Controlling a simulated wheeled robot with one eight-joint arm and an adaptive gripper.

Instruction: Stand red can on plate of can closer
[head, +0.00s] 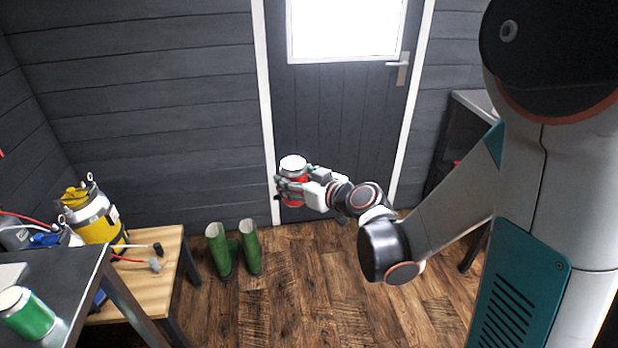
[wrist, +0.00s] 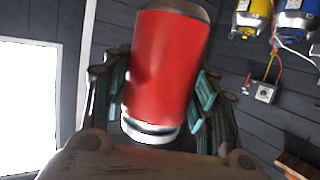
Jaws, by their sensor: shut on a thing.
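A red can (head: 291,174) with a silver top is held in my gripper (head: 292,189), up in the air in front of the door in the head view. In the wrist view the red can (wrist: 166,65) fills the middle, with a finger of my gripper (wrist: 155,100) on either side of it. The can looks upright in the head view. I cannot make out the can closer or its plate for certain in either view.
A green can (head: 28,314) stands on a dark table (head: 80,290) at the lower left. A wooden bench (head: 140,285) bears a yellow tank (head: 92,215) and cables. Green boots (head: 233,252) stand on the floor, which is clear in the middle. The dark door (head: 335,120) is shut.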

